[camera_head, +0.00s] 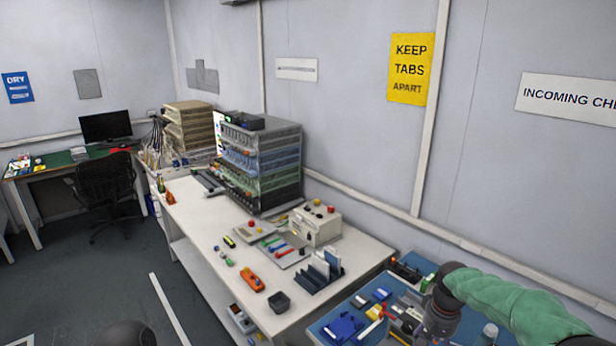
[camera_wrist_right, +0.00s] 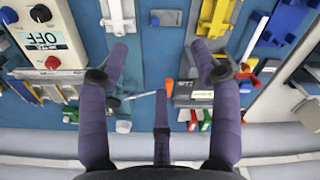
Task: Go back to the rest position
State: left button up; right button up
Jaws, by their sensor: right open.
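My right arm, in a green sleeve, reaches in from the right in the head view. My right gripper (camera_head: 425,322) hangs over the blue-topped bench (camera_head: 338,310) at the lower right. In the right wrist view the same gripper (camera_wrist_right: 160,52) has its purple fingers spread wide, with nothing held between them. Below the fingers lie a screwdriver with an orange handle (camera_wrist_right: 169,87) and a grey block (camera_wrist_right: 193,95). My left gripper does not show; a dark rounded shape sits at the head view's bottom edge, too cropped to identify.
A white bench (camera_head: 205,225) carries a tall rack of trays (camera_head: 262,165), a beige device (camera_head: 316,223), a slotted dark holder (camera_head: 318,275) and an orange tool (camera_head: 252,281). An off-white meter reading OFF (camera_wrist_right: 45,40) is left of my right fingers.

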jog(key=shift+n+y, duration=0.6)
jog(key=shift+y, duration=0.3)
jog(key=a+f, duration=0.3)
jog(key=f, duration=0.2)
jog(key=s+a+f, duration=0.1)
jog(key=a+f, duration=0.2)
jog(key=f, duration=0.1)
jog(key=s+a+f, duration=0.1)
jog(key=a+f, duration=0.2)
jog(key=f, duration=0.2)
jog(key=shift+f+b, duration=0.3)
jog(key=shift+b, duration=0.05)
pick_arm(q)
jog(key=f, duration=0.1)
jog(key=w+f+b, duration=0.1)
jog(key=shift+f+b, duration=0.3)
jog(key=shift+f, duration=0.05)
pick_arm(e)
jog(key=s+a+f+y, duration=0.1)
jog(key=s+a+f, duration=0.5)
jog(key=s, duration=0.5)
jog(key=s+a+f+y, duration=0.1)
jog(key=s+a+f, duration=0.6)
jog(key=s+f, duration=0.4)
jog(key=shift+m, duration=0.3)
